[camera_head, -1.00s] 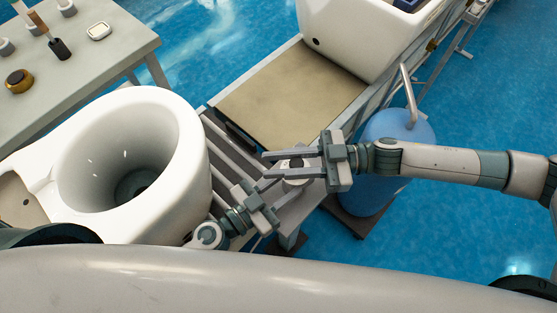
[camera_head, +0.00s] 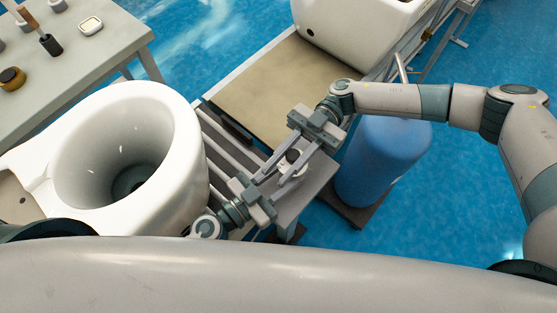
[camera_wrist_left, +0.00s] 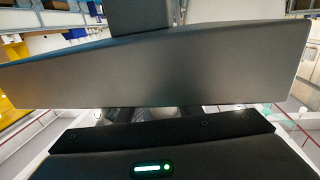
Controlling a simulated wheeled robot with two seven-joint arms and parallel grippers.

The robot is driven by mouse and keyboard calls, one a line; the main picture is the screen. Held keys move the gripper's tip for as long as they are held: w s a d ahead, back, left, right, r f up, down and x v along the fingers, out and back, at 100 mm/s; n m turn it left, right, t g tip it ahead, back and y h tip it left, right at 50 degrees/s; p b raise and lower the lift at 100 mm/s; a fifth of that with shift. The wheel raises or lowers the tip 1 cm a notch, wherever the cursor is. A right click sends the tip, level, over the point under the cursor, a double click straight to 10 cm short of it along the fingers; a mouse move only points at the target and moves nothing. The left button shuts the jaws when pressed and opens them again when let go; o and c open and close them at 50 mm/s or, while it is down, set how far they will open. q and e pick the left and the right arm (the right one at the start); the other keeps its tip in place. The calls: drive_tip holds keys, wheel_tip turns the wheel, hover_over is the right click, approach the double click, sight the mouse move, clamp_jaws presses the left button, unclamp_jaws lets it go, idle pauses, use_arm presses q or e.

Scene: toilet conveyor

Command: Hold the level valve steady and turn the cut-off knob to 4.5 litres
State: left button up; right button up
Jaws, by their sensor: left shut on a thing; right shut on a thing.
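The level valve (camera_head: 289,168) is a small white body with a dark round top, the cut-off knob (camera_head: 293,155), on the bench end right of the toilet bowl. My right gripper (camera_head: 276,177) reaches down from the upper right. Its two long fingers are shut on the knob, one on each side. My left gripper (camera_head: 266,188) comes from the lower left and is shut on the valve; its fingertips are partly hidden by the right fingers. The knob's scale is too small to read. In the left wrist view a large grey block blocks sight of the valve.
A white toilet bowl (camera_head: 172,192) stands close left of my left gripper. A tan conveyor belt (camera_head: 262,85) runs behind, with another white ceramic piece (camera_head: 345,30) at its far end. A blue tank (camera_head: 380,165) stands at right. A grey table (camera_head: 95,70) is at upper left.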

drive_tip(key=shift+s+d+n+g+h, duration=0.1)
drive_tip(key=shift+d+n+g+h, duration=0.1)
drive_tip(key=shift+n+g+h, duration=0.35)
drive_tip(key=shift+s+d+n+g+h, duration=0.15)
drive_tip(key=shift+n+g+h, duration=0.1)
drive_tip(key=shift+n+h, duration=0.6)
drive_tip(key=shift+h, duration=0.4)
drive_tip(key=o, duration=1.1)
drive_tip(key=shift+w, duration=0.1)
drive_tip(key=shift+v, duration=5.95)
drive_tip(key=shift+f, duration=0.1)
